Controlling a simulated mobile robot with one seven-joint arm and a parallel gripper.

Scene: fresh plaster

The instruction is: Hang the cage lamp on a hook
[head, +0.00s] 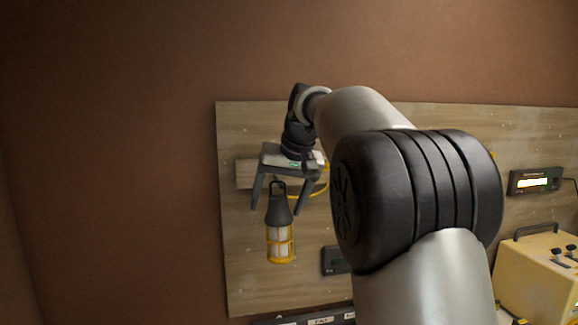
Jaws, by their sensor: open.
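The cage lamp (280,240) has a dark top with a loop handle and a yellow cage around a pale light. It is upright in front of the wooden board, its handle up near a short wooden rail (244,174). My gripper (277,207) is open, with one finger on each side of the lamp's handle and top, and a visible gap to both. No hook can be made out; the gripper and arm cover much of the rail. I cannot see what bears the lamp's handle.
The wooden board (233,270) stands against a brown wall (120,150). A yellow cable (323,190) shows by the gripper. A display unit (535,181) and a cream box with a handle (535,270) are at right. My arm hides the board's middle.

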